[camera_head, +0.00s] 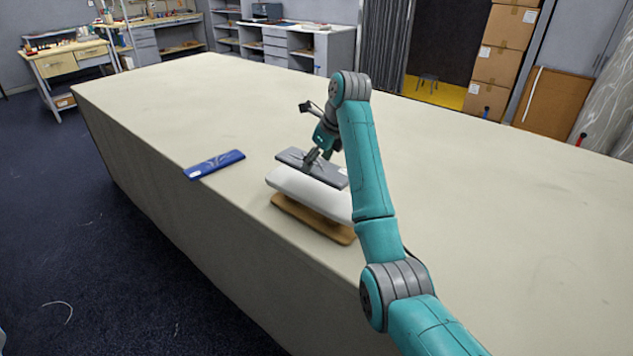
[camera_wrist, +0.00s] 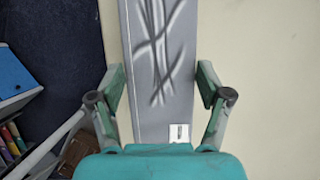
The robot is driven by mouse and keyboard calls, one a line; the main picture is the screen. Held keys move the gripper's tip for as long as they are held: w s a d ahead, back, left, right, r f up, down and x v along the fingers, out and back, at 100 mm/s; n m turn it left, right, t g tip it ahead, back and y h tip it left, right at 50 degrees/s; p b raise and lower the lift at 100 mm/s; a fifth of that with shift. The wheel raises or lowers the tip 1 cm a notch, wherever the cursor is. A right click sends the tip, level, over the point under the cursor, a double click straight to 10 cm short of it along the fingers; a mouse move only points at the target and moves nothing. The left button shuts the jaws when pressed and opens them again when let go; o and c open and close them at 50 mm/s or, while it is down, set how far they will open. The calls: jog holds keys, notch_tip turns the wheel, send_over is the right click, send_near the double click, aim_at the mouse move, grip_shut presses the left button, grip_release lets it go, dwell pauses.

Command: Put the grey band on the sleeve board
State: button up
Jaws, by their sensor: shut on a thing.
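The grey band (camera_head: 291,157) is a flat grey strip with dark streaks and a small white label. My gripper (camera_head: 313,158) is shut on it, with one finger on each long side in the wrist view (camera_wrist: 160,92). The band (camera_wrist: 157,50) runs up the middle of that view. The sleeve board has a white padded top (camera_head: 305,190) on a brown wooden base (camera_head: 310,218) and stands on the table. The band lies over the far side of the padded top in the head view; I cannot tell whether they touch. My arm hides the board's right end.
A blue band (camera_head: 214,165) lies flat near the table's front edge, left of the board. The pale cloth table (camera_head: 200,110) is otherwise clear. Shelves, a workbench (camera_head: 70,62) and stacked boxes (camera_head: 500,60) stand beyond it.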

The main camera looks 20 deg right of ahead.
aim_at(314, 189)
jog(key=shift+d+f, duration=0.1)
jog(key=shift+f, duration=3.3)
jog(key=shift+f, duration=0.15)
jog(key=o, duration=1.1)
